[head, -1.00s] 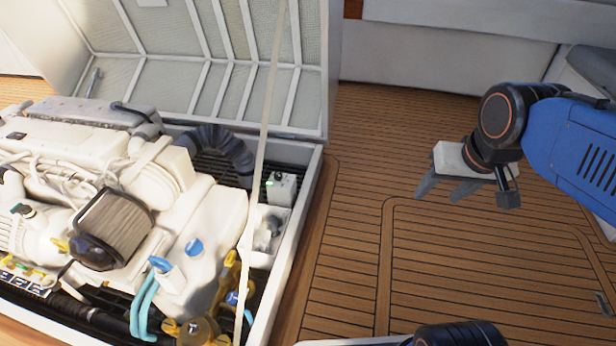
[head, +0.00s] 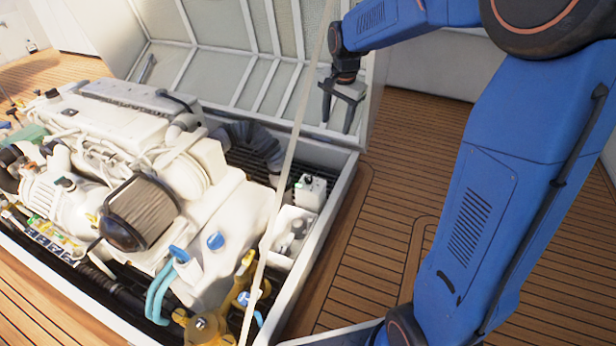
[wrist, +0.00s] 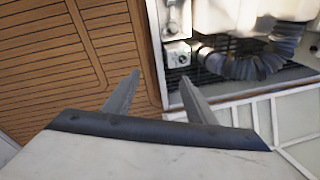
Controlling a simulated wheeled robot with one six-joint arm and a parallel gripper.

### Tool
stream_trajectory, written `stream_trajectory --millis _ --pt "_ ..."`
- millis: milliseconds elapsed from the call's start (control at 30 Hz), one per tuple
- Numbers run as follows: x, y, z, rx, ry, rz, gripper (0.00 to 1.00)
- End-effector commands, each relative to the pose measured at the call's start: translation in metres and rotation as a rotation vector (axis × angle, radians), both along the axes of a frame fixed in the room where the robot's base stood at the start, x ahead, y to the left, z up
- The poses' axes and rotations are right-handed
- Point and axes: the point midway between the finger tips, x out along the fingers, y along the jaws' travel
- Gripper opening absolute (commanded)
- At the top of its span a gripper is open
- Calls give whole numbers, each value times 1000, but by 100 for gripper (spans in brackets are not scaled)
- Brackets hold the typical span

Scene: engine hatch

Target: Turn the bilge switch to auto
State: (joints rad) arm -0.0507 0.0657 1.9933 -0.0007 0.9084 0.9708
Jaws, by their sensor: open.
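The bilge switch appears to be the small pale box with a dark knob (head: 310,190) inside the right edge of the engine hatch. A small green spot shows on its left side; the knob's setting is too small to read. It also shows in the wrist view (wrist: 178,56), beyond the fingertips. My gripper (head: 337,122) is open and empty, above and behind the box in the head view, in front of the raised hatch lid. In the wrist view its two fingers (wrist: 160,78) are spread apart and touch nothing.
The white engine (head: 130,130) fills the hatch to the left. A ribbed dark hose (head: 250,142) runs behind the box, and a white tray (head: 290,238) sits in front. A pale strap (head: 296,130) crosses diagonally just left of the box. The wooden deck (head: 400,165) to the right is clear.

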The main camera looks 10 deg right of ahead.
Motion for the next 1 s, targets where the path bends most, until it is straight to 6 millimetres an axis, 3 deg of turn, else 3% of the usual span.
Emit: stream_trajectory --millis 200,600,800,1000 --pt "65 9 -48 23 50 -164 51" --pt "166 28 -162 47 129 -472 51" --pt "198 35 -215 50 157 -596 51" --pt "212 38 -242 51 169 -659 51"
